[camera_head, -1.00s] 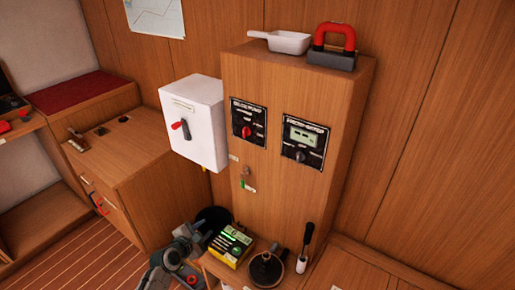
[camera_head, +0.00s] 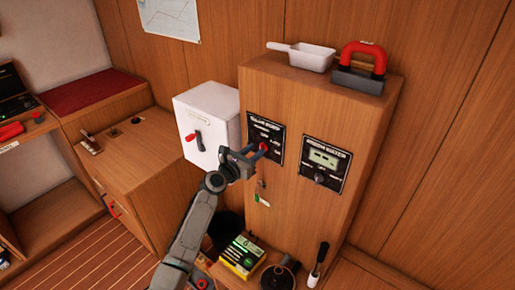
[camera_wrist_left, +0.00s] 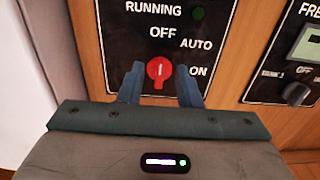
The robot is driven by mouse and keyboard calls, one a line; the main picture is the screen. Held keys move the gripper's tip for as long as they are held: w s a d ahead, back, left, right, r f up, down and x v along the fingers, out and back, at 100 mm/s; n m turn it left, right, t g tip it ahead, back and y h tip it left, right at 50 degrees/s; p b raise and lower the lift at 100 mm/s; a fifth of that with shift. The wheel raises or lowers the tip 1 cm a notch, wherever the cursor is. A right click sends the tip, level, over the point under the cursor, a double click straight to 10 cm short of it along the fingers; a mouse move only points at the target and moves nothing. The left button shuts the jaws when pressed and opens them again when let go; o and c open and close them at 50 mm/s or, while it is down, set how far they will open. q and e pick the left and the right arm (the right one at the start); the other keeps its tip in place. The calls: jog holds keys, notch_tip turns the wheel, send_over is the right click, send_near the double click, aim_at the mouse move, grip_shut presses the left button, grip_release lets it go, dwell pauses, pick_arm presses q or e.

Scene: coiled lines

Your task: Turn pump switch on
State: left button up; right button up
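The pump switch is a red rotary knob (camera_wrist_left: 159,72) on a black panel (camera_wrist_left: 150,30) marked RUNNING, OFF, AUTO and ON. Its white mark points up, towards OFF. In the head view the knob (camera_head: 263,146) is partly hidden by my left gripper (camera_head: 255,152), which reaches up to the panel (camera_head: 266,130) from below left. In the left wrist view the left gripper (camera_wrist_left: 160,84) is open, one fingertip on each side of the knob, with small gaps visible. The round RUNNING lamp (camera_wrist_left: 198,12) is dark green. My right gripper is not in view.
A second panel with a display and a dark knob (camera_head: 320,177) is to the right. A white box (camera_head: 208,125) with a red-tipped lever is close on the left. A white pan (camera_head: 306,57) and a red-handled tool (camera_head: 362,65) stand on top of the cabinet.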

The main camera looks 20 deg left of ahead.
pick_arm(q)
jog(key=shift+x, duration=1.05)
grip_shut()
